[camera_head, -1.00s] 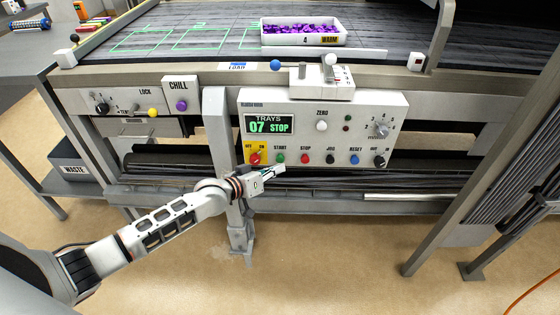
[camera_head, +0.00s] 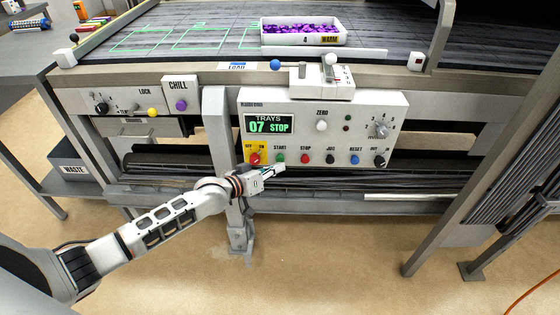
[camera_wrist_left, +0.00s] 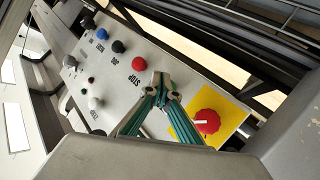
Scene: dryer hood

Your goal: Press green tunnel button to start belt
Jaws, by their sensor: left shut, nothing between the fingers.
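The green START button (camera_head: 280,158) is on the lower row of the white control panel (camera_head: 290,108), between a red switch on a yellow plate (camera_head: 256,158) and the red STOP button (camera_head: 305,158). The display (camera_head: 269,124) reads "TRAYS 07 STOP". My left gripper (camera_head: 281,168) is shut and empty, its tips just below the green button in the head view. In the left wrist view the closed fingertips (camera_wrist_left: 160,84) lie between the STOP button (camera_wrist_left: 138,63) and the red switch (camera_wrist_left: 207,121), hiding the green button. I cannot tell whether they touch it. My right gripper is not in view.
A white tray of purple pieces (camera_head: 350,38) sits on the belt (camera_head: 400,38) above the panel. Black JOG (camera_head: 330,159) and blue RESET (camera_head: 354,159) buttons are to the right of STOP. A grey post (camera_head: 217,125) stands left of the panel. Open floor lies below.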

